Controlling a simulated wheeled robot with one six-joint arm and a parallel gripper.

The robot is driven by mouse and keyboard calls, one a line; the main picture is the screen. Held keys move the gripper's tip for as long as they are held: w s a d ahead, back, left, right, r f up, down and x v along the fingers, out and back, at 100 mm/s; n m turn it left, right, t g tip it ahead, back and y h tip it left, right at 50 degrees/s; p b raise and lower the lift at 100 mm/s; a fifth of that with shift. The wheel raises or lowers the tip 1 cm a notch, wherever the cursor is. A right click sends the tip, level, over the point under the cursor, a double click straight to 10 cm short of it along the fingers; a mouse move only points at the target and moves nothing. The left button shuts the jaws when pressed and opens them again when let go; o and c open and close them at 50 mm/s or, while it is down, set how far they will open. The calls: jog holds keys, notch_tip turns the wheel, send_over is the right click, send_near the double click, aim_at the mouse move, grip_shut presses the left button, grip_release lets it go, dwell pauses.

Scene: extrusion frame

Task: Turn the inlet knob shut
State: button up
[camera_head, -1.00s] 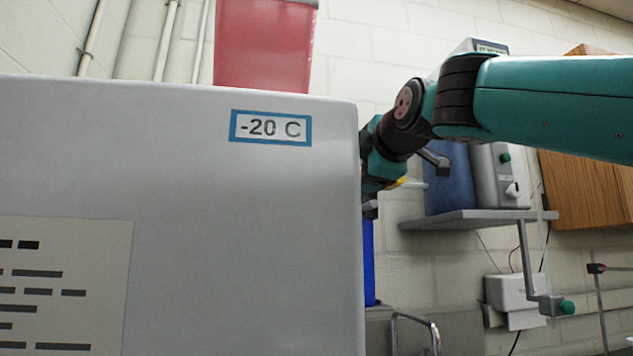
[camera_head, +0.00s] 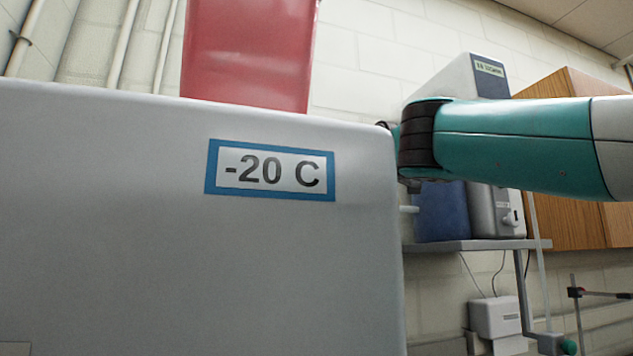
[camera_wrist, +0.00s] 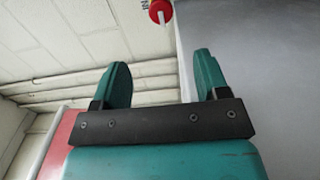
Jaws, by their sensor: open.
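A red knob (camera_wrist: 160,11) is at the top edge of the wrist view, with a white bar across it and a label beside it that seems to start "IN". It sits by the edge of a pale grey surface. My gripper (camera_wrist: 161,72) is open, its two green fingers wide apart with nothing between them. The knob lies beyond the fingertips, apart from them. In the head view the gripper and the red knob are hidden behind the white -20 C freezer (camera_head: 200,260); only my arm shows.
To the right, a wall shelf (camera_head: 470,245) carries a blue container (camera_head: 441,212) and a white device (camera_head: 492,212). A green knob (camera_head: 569,346) is below it. Wooden cabinets (camera_head: 565,100) hang at the right. Pipes run along the wall.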

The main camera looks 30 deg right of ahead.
jog(key=p+x, duration=0.8)
jog(key=x, duration=0.6)
jog(key=shift+w+d+f, duration=0.1)
jog(key=shift+w, duration=0.25)
jog(key=c, duration=0.9)
